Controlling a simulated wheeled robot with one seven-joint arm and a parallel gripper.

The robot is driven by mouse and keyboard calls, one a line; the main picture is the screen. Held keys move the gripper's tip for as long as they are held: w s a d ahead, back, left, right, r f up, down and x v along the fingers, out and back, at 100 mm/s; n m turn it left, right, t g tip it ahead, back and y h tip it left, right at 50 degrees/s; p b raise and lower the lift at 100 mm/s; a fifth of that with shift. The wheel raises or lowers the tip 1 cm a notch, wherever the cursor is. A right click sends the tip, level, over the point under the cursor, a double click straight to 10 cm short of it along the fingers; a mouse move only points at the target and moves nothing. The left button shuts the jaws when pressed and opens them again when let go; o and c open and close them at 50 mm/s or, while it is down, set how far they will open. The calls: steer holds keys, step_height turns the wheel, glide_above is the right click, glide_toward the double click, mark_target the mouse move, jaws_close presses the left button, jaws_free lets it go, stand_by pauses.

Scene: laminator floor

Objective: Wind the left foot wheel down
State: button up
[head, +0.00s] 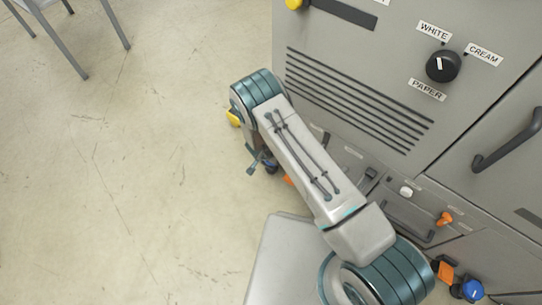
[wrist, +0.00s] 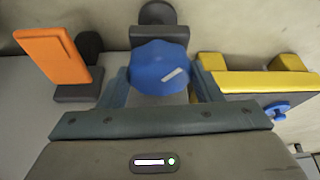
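The left foot wheel (wrist: 160,68) is a blue knob with a white mark on its face, in the middle of the wrist view. A dark grey fitting stands behind it. My gripper (wrist: 160,82) has one finger on each side of the wheel, and the fingers appear to press against its sides. In the head view this wheel is largely hidden by my arm, low on the machine's left end. Another blue wheel with a white mark (head: 472,290) shows at the lower right in the head view.
An orange lever (wrist: 52,56) stands left of the wheel and a yellow bar (wrist: 260,82) lies to its right. The grey machine (head: 350,55) fills the head view's right side. The floor (head: 130,180) at left is clear, with grey chair legs (head: 62,42) beyond.

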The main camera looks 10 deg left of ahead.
steer(key=shift+r+m+p, duration=0.15)
steer(key=shift+m+p, duration=0.15)
steer(key=shift+p, duration=0.15)
steer(key=shift+m+p, duration=0.4)
steer(key=shift+m, duration=0.1)
steer(key=shift+f+m+g+h, duration=0.2)
steer(key=shift+m+g+h, duration=0.3)
steer(key=shift+m, duration=0.7)
steer(key=m+g+h+b, duration=0.1)
steer(key=m, duration=0.3)
steer(key=shift+w+a+b, duration=0.15)
steer(key=shift+b, duration=0.15)
steer(key=shift+m+g+h+b, duration=0.5)
steer(key=shift+m+g, duration=0.3)
steer(key=shift+m, duration=1.4)
steer(key=shift+r, duration=0.1)
steer(key=o, duration=1)
